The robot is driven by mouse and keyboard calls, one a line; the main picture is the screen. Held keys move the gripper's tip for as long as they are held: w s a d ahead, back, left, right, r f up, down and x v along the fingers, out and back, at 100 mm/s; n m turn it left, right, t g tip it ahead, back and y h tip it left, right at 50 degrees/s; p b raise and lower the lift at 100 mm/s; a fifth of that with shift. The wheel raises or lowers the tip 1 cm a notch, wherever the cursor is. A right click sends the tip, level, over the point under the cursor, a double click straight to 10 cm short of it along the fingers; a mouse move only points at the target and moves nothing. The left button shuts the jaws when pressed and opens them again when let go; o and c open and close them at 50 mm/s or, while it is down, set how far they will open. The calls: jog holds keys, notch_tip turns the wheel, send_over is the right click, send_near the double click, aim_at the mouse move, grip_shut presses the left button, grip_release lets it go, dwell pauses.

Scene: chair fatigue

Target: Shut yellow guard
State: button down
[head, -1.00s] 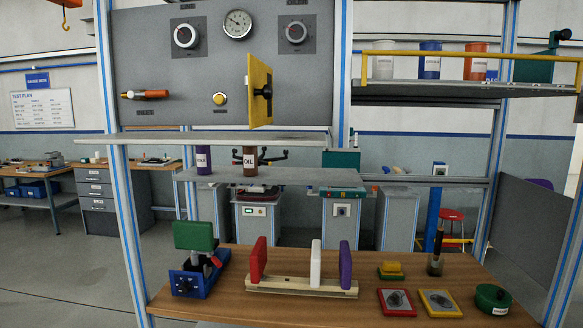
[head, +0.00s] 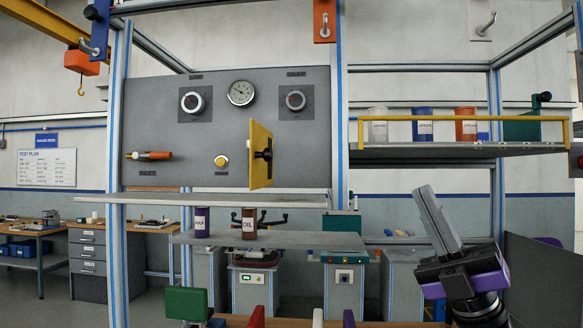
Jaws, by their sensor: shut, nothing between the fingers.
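The yellow guard (head: 259,170) is a flat plate with a black knob on its right face. It stands swung out from the grey control panel (head: 200,115), seen nearly edge-on, so it is open. A round yellow button (head: 221,161) shows on the panel to its left, uncovered. My gripper (head: 427,191) is at the lower right, pointing up and slightly left, with its fingers together and empty. In the picture it is well right of the guard and a little lower, not touching it.
A shelf (head: 140,199) juts out under the panel. A lower shelf (head: 290,241) holds a purple can (head: 202,222) and a brown oil can (head: 249,224). A frame post (head: 336,100) stands between guard and gripper. A yellow-railed shelf (head: 385,152) holds several containers above my gripper.

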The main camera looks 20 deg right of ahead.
jog(key=w+a+r+n+g+h+b, duration=0.15)
jog(key=a+r+n+g, duration=0.25)
jog(key=r+n+g, duration=1)
jog(key=n+t+h, duration=0.2)
jog(key=h, duration=0.4)
send_near(272, 157)
jog(key=p+x, duration=0.4)
jog(key=x, duration=0.2)
jog(key=shift+w+a, duration=0.2)
jog(key=shift+w, duration=0.15)
jog(key=shift+a, duration=0.15)
